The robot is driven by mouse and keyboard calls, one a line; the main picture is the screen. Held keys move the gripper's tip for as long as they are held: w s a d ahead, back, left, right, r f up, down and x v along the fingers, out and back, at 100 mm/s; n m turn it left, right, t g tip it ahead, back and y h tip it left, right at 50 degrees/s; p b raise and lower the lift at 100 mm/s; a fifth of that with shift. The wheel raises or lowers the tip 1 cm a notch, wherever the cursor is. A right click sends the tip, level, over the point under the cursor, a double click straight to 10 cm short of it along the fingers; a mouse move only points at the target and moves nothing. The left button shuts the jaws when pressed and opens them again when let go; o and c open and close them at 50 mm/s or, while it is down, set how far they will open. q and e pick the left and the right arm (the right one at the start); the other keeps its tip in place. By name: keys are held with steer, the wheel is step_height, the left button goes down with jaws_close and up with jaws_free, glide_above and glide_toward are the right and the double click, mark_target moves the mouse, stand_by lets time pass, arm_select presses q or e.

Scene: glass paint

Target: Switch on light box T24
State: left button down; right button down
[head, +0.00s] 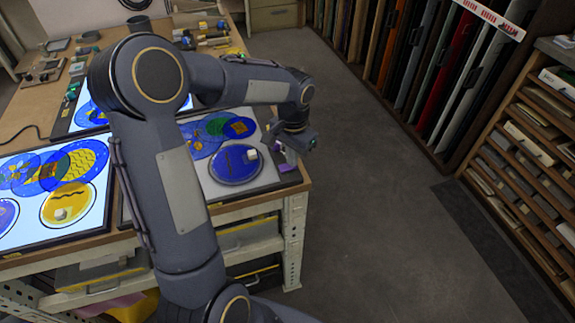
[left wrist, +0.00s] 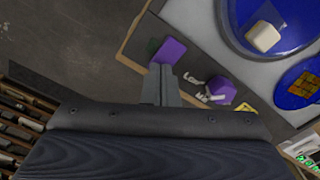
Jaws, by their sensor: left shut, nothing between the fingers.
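The light box on the right (head: 262,180) looks grey and unlit. It holds overlapping blue and green glass discs and a blue disc (head: 236,166) with a white block on it. Its corner also shows in the left wrist view (left wrist: 195,22). I cannot read a T24 label or make out a switch. My left gripper (head: 297,141) is shut and empty, above the table's right edge near that box's right side. In the left wrist view its closed fingers (left wrist: 160,84) point at a purple block (left wrist: 171,50). My right gripper is out of view.
A lit light box (head: 95,212) lies at front left; another lit one (head: 90,117) lies behind. A second purple block (left wrist: 218,89) and small white pieces (left wrist: 194,80) lie close to the fingers. Open floor (head: 370,200) is right of the table, before racks of glass sheets.

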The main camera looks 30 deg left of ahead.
arm_select(q)
steer(key=shift+r+p, duration=2.8)
steer(key=shift+r, duration=0.65)
steer(key=s+d+r+n+t+h, duration=0.2)
steer(key=s+d+r, duration=0.1)
steer(key=s, duration=0.8)
steer(key=s+d+r+n+t+h, duration=0.1)
steer(key=s+d+r+n+t, duration=0.1)
steer(key=s, duration=0.9)
steer(key=shift+d+r+t+h, duration=0.4)
steer(key=shift+d+r+t, duration=0.4)
steer(key=shift+d, duration=0.35)
steer(key=shift+s, duration=0.15)
